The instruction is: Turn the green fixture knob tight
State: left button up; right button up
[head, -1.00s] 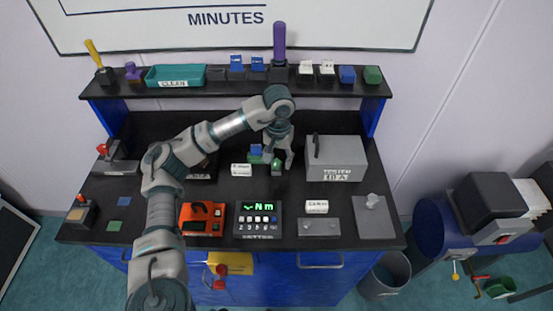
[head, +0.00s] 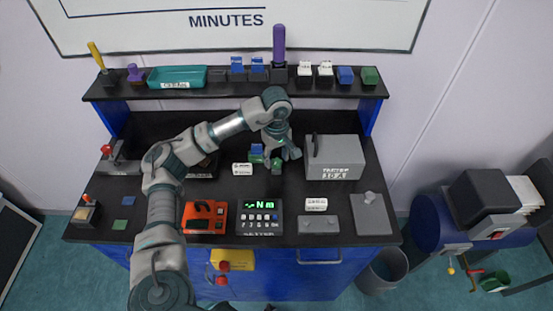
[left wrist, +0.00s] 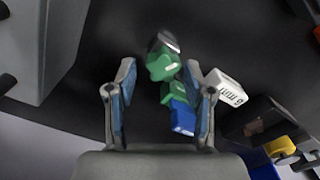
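The green fixture knob (head: 277,163) is at the middle of the black bench, beside a small blue and green fixture block (head: 257,151). In the left wrist view the lobed green knob (left wrist: 162,66) lies ahead, with the green and blue block (left wrist: 181,116) below it. My left gripper (head: 284,155) points down over the knob. In the left wrist view its two fingers (left wrist: 160,70) are apart, with the knob between the tips and visible gaps on both sides. The fingers partly hide the fixture in the head view. My right gripper is not in view.
A grey tester box (head: 336,158) stands close right of the gripper. A white label block (head: 242,169) is left of the fixture. The setter with green display (head: 259,217) and an orange device (head: 204,216) are in front. A shelf (head: 215,92) runs behind.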

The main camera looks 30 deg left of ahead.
pick_arm(q)
grip_shut()
jog(key=m, duration=0.3)
jog(key=shift+m+b, duration=0.3)
jog(key=shift+b, duration=0.1)
jog(key=shift+w+m, duration=0.1)
jog(key=shift+m, duration=0.5)
jog(key=shift+d, duration=0.1)
jog(key=m, duration=0.2)
jog(key=shift+m+b, duration=0.3)
jog(key=shift+b, duration=0.05)
jog(key=shift+d+m, duration=0.1)
jog(key=shift+m, duration=0.9)
